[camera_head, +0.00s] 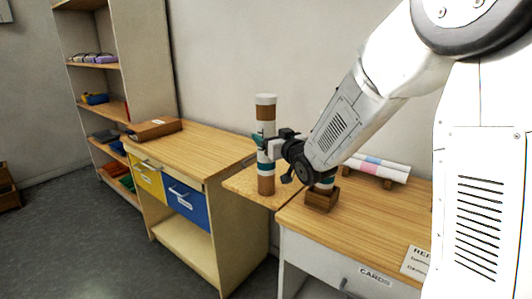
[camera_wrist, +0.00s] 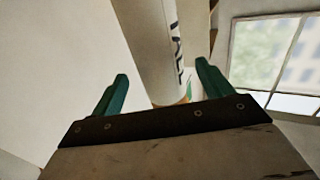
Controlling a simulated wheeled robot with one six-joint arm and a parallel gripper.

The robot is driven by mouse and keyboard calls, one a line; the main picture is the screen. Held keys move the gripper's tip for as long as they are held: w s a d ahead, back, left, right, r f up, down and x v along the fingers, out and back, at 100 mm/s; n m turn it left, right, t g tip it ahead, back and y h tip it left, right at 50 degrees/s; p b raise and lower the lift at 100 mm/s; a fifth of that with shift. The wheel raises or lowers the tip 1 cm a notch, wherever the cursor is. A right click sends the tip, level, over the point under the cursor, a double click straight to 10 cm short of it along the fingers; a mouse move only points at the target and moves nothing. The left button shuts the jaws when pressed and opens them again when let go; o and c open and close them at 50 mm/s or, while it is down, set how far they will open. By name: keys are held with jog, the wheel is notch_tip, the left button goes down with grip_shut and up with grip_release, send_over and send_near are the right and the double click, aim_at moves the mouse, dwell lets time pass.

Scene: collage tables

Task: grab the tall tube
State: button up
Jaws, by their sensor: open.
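The tall tube (camera_head: 265,110) stands upright on the cork-topped ledge between the two tables. It is white with brown and teal bands and a pale cap. My gripper (camera_head: 268,146) is at its middle, coming from the right and partly hiding it. In the wrist view the tube (camera_wrist: 158,40) shows dark lettering and runs up between the two teal fingers of my gripper (camera_wrist: 162,86). The fingers are open, with a gap on each side of the tube. Whether either finger touches it cannot be told.
A shorter tube stands in a wooden block (camera_head: 321,199) under my arm. Rolled tubes (camera_head: 380,168) lie on a rack at the back of the right table (camera_head: 375,222). A wooden box (camera_head: 154,129) sits on the left cabinet (camera_head: 200,148). A shelf (camera_head: 100,65) stands further left.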

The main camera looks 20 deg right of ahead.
jog(key=w, duration=0.3)
jog(key=w+a, duration=0.1)
jog(key=w, duration=0.1)
jog(key=shift+w+f, duration=0.3)
jog(key=shift+f, duration=0.05)
jog(key=c, duration=1.4)
